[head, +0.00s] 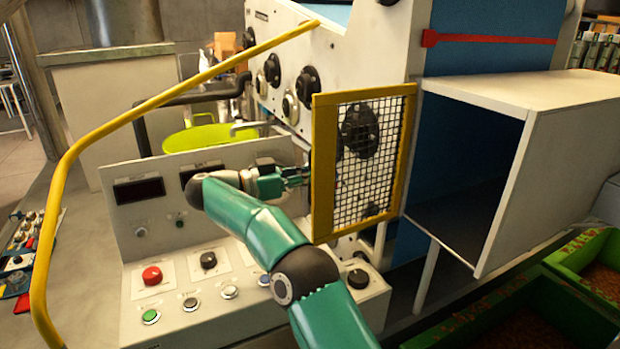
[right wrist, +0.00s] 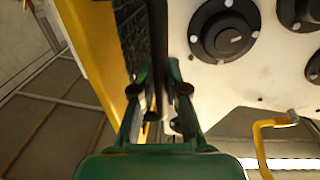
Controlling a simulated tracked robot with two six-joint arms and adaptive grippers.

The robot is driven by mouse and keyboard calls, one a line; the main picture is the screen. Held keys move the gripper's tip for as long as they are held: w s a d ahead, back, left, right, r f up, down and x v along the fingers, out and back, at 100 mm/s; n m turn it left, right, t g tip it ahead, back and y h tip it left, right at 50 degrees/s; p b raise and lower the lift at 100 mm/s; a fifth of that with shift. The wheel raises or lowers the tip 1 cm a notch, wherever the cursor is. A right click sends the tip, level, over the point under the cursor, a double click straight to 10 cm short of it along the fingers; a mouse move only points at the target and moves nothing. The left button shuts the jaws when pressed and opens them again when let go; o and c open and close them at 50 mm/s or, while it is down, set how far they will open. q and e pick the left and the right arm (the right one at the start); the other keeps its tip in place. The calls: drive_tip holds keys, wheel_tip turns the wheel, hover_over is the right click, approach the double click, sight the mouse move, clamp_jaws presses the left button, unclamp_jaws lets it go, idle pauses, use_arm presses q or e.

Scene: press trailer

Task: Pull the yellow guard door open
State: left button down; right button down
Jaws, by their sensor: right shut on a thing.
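The yellow guard door (head: 324,205) is a yellow frame with wire mesh, standing upright at an angle in front of the machine's white face. Dark knobs show through its mesh. In the right wrist view its yellow frame (right wrist: 92,50) runs along the left, with the white panel to the right. My right gripper (head: 303,175) is at the door's left edge, about mid-height. In the right wrist view its two green fingers (right wrist: 162,85) are closed around a dark upright bar beside the frame, which looks like the door's handle. My left gripper is not in view.
A control console (head: 205,285) with buttons lies below my right arm. A curved yellow rail (head: 60,190) stands to the left. A white box-like chute (head: 560,150) juts out right of the door. Green bins (head: 590,275) sit at the lower right.

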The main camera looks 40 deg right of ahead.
drive_tip(key=shift+d+r, duration=0.1)
idle(0.3)
drive_tip(key=c, duration=1.2)
unclamp_jaws()
drive_tip(key=shift+s, duration=0.1)
